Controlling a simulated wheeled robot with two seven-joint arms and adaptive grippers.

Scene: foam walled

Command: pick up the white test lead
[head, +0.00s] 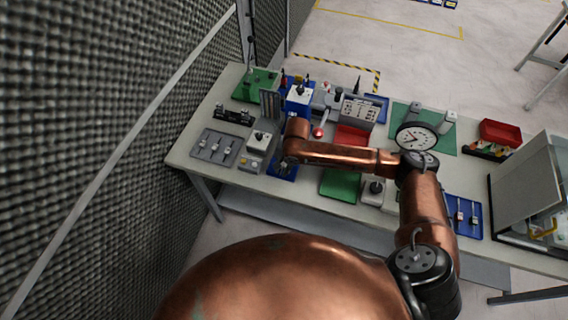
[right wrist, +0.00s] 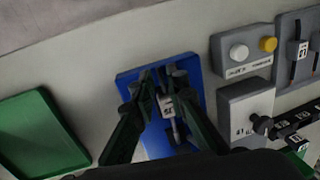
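A small white piece with a dark mark and a thin grey stem, which looks like the white test lead (right wrist: 167,106), lies over the blue tray (right wrist: 129,78) in the right wrist view. My right gripper (right wrist: 160,76) points down over this tray, its two dark fingers on either side of the white piece with a gap between the tips. I cannot see clearly whether a finger touches it. In the head view the right gripper (head: 285,164) is over the small blue tray (head: 279,175), and my arm largely hides the lead. My left gripper is not in view.
A green tray (right wrist: 38,132) lies left of the blue tray in the wrist view. Grey boxes with a white and a yellow button (right wrist: 243,53) and a black lever (right wrist: 262,124) stand close on the right. The head view shows a crowded bench (head: 185,152) beside a foam wall (head: 90,110).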

